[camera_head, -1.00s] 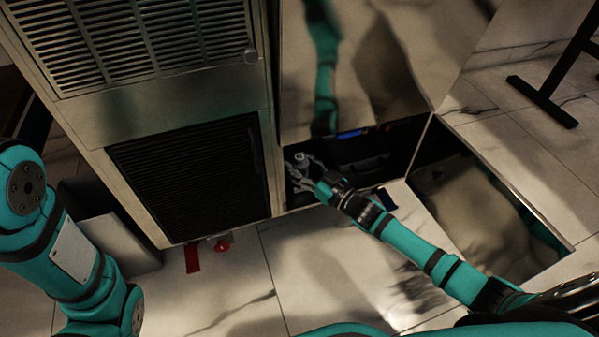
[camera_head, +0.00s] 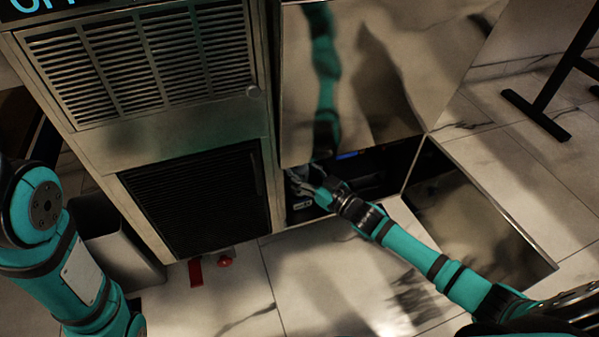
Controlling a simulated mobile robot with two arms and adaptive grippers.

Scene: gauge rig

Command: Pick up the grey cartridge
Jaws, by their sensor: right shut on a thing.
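My right gripper (camera_head: 308,181) reaches into the dark low opening under the shiny panel. It is shut on the grey cartridge (camera_head: 298,173), which shows only as a small grey shape at the fingers near the opening's left side. The fingers and the panel's lower edge hide much of it. My left arm shows at the left edge, but its gripper is out of view.
The shiny panel (camera_head: 375,80) overhangs the dark opening (camera_head: 385,175). A cabinet with a black grille (camera_head: 200,205) stands to the left. A red tag (camera_head: 195,271) and a red knob (camera_head: 225,261) are below it. A grey bin (camera_head: 122,250) stands further left.

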